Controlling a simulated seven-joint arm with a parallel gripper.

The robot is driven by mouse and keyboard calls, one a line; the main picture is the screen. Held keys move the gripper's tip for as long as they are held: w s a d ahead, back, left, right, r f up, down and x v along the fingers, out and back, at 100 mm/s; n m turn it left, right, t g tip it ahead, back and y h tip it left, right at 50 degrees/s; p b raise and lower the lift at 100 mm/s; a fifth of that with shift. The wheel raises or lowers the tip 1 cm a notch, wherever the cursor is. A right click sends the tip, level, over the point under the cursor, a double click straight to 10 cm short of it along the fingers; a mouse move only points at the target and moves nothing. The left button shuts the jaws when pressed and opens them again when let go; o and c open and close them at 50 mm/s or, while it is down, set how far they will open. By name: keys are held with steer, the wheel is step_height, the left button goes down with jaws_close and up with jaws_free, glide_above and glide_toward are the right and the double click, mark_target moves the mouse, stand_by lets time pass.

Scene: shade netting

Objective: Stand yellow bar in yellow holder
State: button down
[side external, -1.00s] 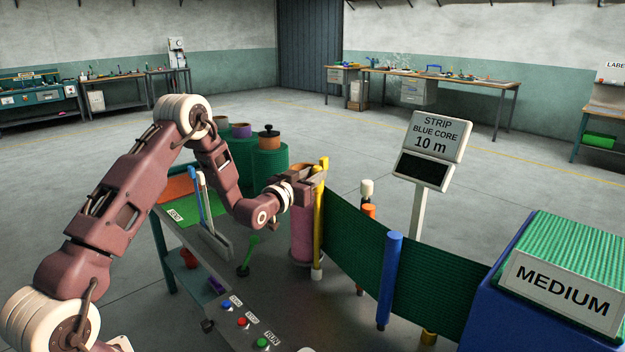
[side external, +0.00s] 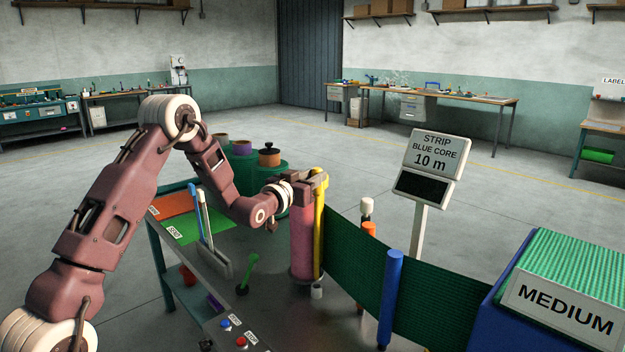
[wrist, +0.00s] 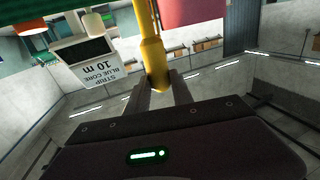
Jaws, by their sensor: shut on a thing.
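A yellow bar (side external: 319,225) stands about upright in the side view. My gripper (side external: 316,180) is shut on it near its top. In the wrist view the bar (wrist: 152,55) runs down to my two fingers (wrist: 162,92). A small pale cup (side external: 317,291) is under the bar's lower end. I cannot tell whether the bar is inside the cup or just above it. The green netting (side external: 350,241) starts at the bar and runs right past a blue bar (side external: 390,295). No holder that is clearly yellow shows now.
A pink roll (side external: 301,245) stands close left of the bar. White (side external: 366,207) and orange (side external: 368,229) posts stand behind the netting. A display sign (side external: 430,165) is behind them. A blue MEDIUM box (side external: 560,300) is at the right. A green lever (side external: 248,270) rises left of the roll.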

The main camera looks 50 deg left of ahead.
steer(key=shift+r, duration=0.15)
steer(key=shift+r, duration=1.9)
step_height(320, 180, up, 28)
steer(key=w+d+m+h, duration=0.25)
steer(key=d+h, duration=0.25)
steer(key=d, duration=1.3)
steer(key=w+d+m+h, duration=0.1)
steer(key=d+m+h, duration=0.3)
steer(key=d, duration=1.5)
step_height(320, 180, down, 30)
steer(key=shift+w+a, duration=0.15)
steer(key=shift+a, duration=0.15)
steer(key=shift+n, duration=0.25)
